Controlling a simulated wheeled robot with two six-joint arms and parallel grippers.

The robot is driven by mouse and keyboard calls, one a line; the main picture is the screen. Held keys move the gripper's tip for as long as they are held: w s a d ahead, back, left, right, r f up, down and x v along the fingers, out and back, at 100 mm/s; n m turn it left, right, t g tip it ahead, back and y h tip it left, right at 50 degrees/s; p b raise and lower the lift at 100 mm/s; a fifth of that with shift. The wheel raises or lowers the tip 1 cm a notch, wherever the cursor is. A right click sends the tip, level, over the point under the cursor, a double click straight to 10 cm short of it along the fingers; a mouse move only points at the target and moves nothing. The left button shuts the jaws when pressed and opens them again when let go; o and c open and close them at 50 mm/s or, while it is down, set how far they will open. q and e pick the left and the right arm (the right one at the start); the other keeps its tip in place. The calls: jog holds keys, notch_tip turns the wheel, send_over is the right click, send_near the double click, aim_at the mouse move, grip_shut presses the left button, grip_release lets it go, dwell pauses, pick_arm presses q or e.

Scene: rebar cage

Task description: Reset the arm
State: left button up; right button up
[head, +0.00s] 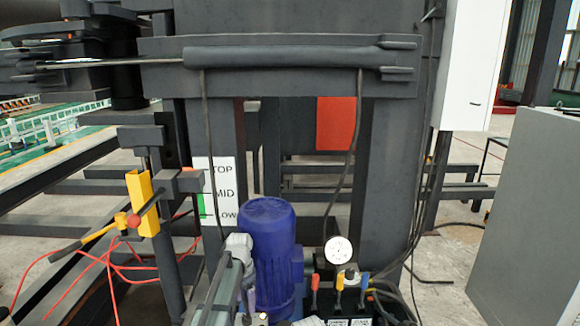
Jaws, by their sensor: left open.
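My left gripper (238,246) is at the bottom centre of the head view, in grey, just left of a blue motor (268,250). It is open and I see nothing held in it. Whether it touches the motor, I cannot tell. My right gripper is not in view. A lever with a yellow and black handle (90,239) and a red ball joint stands at the left, by a yellow bracket (143,205). A white sign (224,176) reads TOP, MID and LOW, with a green mark.
A large dark steel frame (385,170) with a horizontal cylinder fills the middle. A pressure gauge (338,250) and coloured levers (340,290) stand right of the motor. A grey cabinet (535,220) is at the right. Red cables (110,265) hang at the lower left.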

aim_at(247, 316)
pick_arm(q)
notch_tip(247, 316, down, 8)
jog(key=b, duration=0.7)
jog(key=shift+f, duration=0.1)
jog(key=shift+r+m+p, duration=0.4)
jog(key=shift+r+m, duration=0.05)
jog(key=shift+m, duration=0.05)
jog(key=m, duration=1.1)
jog(key=shift+m, duration=2.4)
